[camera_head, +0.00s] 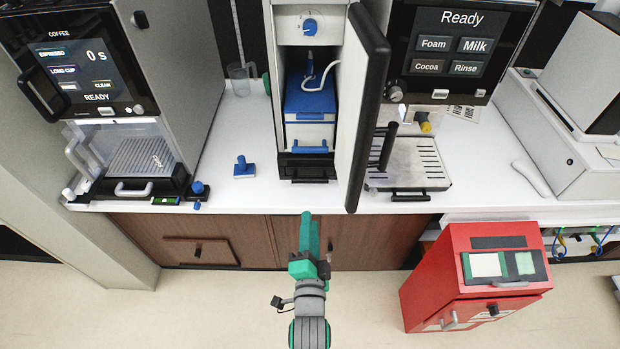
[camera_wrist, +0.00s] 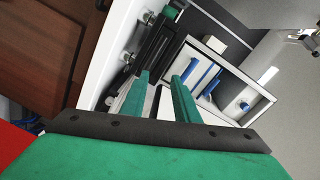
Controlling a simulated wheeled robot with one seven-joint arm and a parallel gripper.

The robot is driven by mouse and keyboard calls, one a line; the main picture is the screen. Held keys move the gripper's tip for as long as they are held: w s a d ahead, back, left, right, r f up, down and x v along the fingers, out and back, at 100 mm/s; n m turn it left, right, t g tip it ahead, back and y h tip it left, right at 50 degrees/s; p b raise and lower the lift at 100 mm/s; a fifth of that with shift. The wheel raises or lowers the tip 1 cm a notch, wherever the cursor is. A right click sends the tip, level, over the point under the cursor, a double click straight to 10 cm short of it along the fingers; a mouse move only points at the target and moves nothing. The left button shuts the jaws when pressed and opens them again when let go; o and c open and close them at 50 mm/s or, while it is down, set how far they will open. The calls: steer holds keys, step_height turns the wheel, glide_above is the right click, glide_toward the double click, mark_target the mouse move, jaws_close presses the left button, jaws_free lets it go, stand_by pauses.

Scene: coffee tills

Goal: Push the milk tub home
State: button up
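The milk tub (camera_head: 310,128) is white with a blue lid and a blue front handle. It sits in the open-fronted tall white unit in the middle of the counter, with a pale hose running down to its lid. The unit's door (camera_head: 362,110) stands open on the right. Blue parts of the tub (camera_wrist: 206,78) show right of the fingers in the wrist view. My gripper (camera_head: 306,218) is in front of and below the counter edge, apart from the tub. Its two green fingers (camera_wrist: 160,76) stand apart in the wrist view, with nothing held between them.
A black drawer (camera_head: 307,168) is below the tub. A blue-handled tool (camera_head: 243,168) lies on the counter to the left. Coffee machines stand either side, with a drip tray (camera_head: 408,163) at right. A red cabinet (camera_head: 475,275) stands on the floor at right.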

mark_target(310, 152)
steer(key=w+r+m, duration=0.1)
steer(key=w+r, duration=0.1)
steer(key=w, duration=0.3)
steer(key=w+r+m, duration=0.2)
steer(key=w+r, duration=0.1)
steer(key=w, duration=0.3)
steer(key=w+r+m, duration=0.1)
steer(key=w+r, duration=0.2)
steer(key=w, duration=0.3)
steer(key=shift+w+t, duration=0.25)
steer(key=shift+t, duration=0.05)
steer(key=shift+s, duration=0.1)
jaws_close()
